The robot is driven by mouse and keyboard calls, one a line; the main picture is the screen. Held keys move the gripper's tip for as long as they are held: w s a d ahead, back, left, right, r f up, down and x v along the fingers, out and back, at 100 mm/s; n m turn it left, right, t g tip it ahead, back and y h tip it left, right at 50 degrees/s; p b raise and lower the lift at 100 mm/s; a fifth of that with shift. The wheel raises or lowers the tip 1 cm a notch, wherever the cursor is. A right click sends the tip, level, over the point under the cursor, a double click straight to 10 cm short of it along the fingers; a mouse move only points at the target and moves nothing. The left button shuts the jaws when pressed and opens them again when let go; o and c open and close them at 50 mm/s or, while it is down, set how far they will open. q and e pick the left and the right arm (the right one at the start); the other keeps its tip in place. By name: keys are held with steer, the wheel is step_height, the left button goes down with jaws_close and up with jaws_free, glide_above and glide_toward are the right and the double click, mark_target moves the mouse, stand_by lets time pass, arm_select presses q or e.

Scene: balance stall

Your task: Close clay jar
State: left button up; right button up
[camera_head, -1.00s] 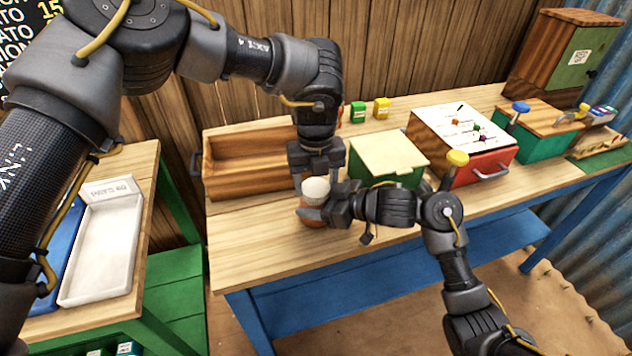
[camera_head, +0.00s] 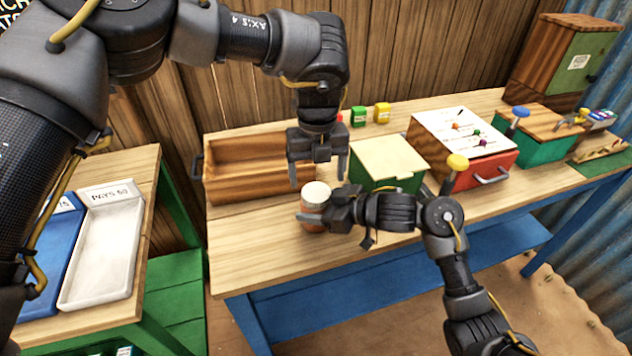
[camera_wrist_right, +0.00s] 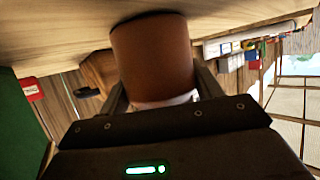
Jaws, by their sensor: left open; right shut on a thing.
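The clay jar (camera_head: 312,224) stands on the wooden table near its front left, a reddish-brown body with a white lid (camera_head: 316,192) on top. My right gripper (camera_head: 327,212) comes in from the right and is shut on the jar's body. In the right wrist view the jar (camera_wrist_right: 152,55) fills the space between the fingers, with a white band at its lid end. My left gripper (camera_head: 318,174) is open and empty just above and behind the lid, apart from it. Whether the lid is fully seated cannot be told.
An open wooden crate (camera_head: 222,183) stands behind left of the jar. A green box with a cream lid (camera_head: 390,160) and a red drawer box (camera_head: 480,172) stand to the right. White (camera_head: 100,262) and blue trays lie on the left table. The front table strip is clear.

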mark_target(316, 192)
arm_select(q)
steer(key=shift+c, duration=0.4)
steer(key=shift+s+d+r+n+h, duration=0.15)
steer(key=shift+d+r+n, duration=0.15)
steer(key=shift+r+n, duration=0.15)
steer(key=shift+w+d+r+n+h, duration=0.15)
steer(key=shift+d+r+n, duration=0.15)
steer(key=shift+n, duration=0.25)
steer(key=shift+a+r+n, duration=0.1)
steer(key=shift+r+n, duration=0.3)
steer(key=shift+n, duration=0.6)
steer(key=n, duration=0.1)
steer(key=r+n, duration=0.1)
steer(key=n, duration=0.1)
steer(key=shift+a+r+n, duration=0.1)
steer(key=shift+a+n, duration=0.2)
steer(key=n, duration=0.2)
steer(key=shift+a+n, duration=0.3)
steer(key=shift+f, duration=3.95)
steer(key=shift+c, duration=0.4)
